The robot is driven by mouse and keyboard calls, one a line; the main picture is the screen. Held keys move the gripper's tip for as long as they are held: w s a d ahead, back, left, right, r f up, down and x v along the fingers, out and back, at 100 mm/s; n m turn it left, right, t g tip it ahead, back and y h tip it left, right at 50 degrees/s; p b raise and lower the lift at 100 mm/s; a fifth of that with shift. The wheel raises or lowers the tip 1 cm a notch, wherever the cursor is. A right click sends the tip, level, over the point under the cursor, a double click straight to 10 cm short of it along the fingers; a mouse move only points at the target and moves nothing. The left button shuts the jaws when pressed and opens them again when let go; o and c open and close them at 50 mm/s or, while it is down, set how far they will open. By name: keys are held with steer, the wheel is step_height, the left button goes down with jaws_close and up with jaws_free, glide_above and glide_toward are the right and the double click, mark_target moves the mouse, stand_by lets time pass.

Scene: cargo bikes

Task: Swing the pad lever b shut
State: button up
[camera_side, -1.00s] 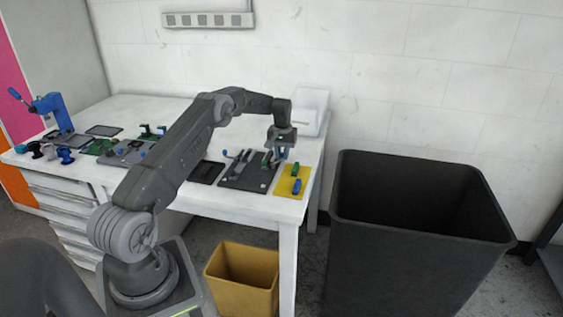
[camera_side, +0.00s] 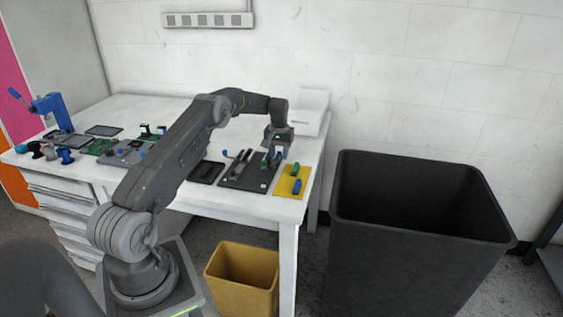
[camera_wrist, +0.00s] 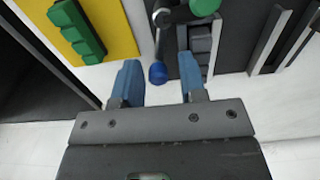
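The dark fixture board (camera_side: 233,183) on the table carries several levers, and I see no label that marks one as lever b. In the wrist view a dark lever (camera_wrist: 160,42) with a blue ball knob (camera_wrist: 157,73) points toward my gripper (camera_wrist: 160,64). The gripper's two blue fingers are open. The knob shows between them, nearer the left finger, and I see no clear contact. A green knob (camera_wrist: 204,6) is just beyond the right finger, near a grey channel (camera_wrist: 201,45). In the side view my gripper (camera_side: 277,151) is low over the board's right part, partly hiding the levers.
A yellow plate (camera_side: 283,182) with a green block (camera_wrist: 77,30) and a blue block (camera_side: 297,187) lies right of the board. A dark tray (camera_side: 206,172) lies to its left. A white box (camera_side: 308,110) stands behind. A large dark bin (camera_side: 420,240) stands beyond the table's right edge.

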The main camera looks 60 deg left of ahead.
mark_target(280, 152)
steer(key=shift+w+r, duration=0.1)
steer(key=shift+r, duration=3.7)
steer(key=shift+d+r, duration=0.25)
steer(key=shift+r, duration=0.05)
steer(key=s+d+r+m+t+y, duration=0.15)
steer(key=s+d+r, duration=0.25)
steer(key=d+r, duration=0.7)
steer(key=s+d+r+m+t+h, duration=0.1)
steer(key=s+d+r+m, duration=0.25)
steer(key=d+r, duration=0.75)
steer(key=s+d+f+m+t, duration=0.1)
steer(key=s+d+f+m, duration=0.1)
steer(key=s+d, duration=0.6)
steer(key=s+d+f+m+t, duration=0.2)
steer(key=s+d, duration=0.6)
steer(key=s, duration=0.7)
steer(key=shift+d+f, duration=0.4)
steer(key=shift+f, duration=0.25)
